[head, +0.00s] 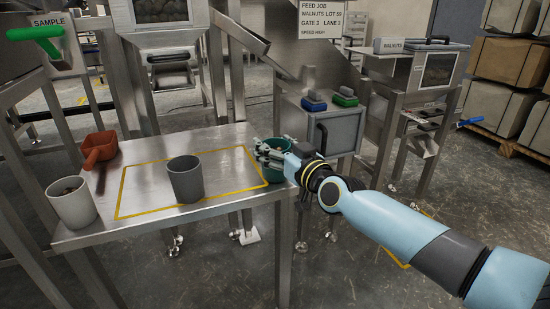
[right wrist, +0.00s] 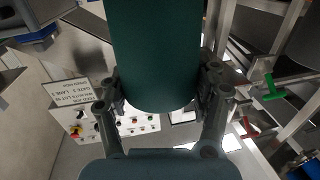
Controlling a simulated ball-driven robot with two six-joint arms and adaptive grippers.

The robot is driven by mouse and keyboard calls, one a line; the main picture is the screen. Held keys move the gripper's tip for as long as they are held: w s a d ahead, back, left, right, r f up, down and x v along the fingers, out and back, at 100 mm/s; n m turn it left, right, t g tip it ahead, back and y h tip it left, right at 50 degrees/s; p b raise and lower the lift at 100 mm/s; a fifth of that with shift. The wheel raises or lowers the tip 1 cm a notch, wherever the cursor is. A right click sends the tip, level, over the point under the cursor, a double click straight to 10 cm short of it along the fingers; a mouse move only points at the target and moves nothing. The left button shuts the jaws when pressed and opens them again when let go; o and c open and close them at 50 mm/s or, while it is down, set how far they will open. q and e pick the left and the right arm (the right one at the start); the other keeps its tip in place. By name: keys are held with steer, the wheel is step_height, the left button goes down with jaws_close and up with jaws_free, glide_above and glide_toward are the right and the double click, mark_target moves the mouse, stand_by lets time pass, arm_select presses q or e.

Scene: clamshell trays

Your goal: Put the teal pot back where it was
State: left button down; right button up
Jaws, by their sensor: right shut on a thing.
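The teal pot (head: 279,172) is at the right edge of the steel table in the head view. My right gripper (head: 266,152) is shut on it, its fingers on either side of the wall. In the right wrist view the teal pot (right wrist: 155,55) stands between the two fingers of my right gripper (right wrist: 162,95). I cannot tell whether its base touches the table or hangs just past the edge. The pot's inside is mostly hidden by the fingers. My left gripper is not in view.
The steel table (head: 150,225) has a yellow outlined rectangle (head: 118,196). A grey pot (head: 186,182) stands inside the outline. A white pot (head: 72,206) with something in it and a red-orange scoop (head: 98,148) are at left. A grey cabinet (head: 338,130) stands behind the table's right side.

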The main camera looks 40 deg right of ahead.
stand_by(0.3)
steer(key=shift+f, duration=0.25)
steer(key=o, duration=1.1)
steer(key=shift+r, duration=0.15)
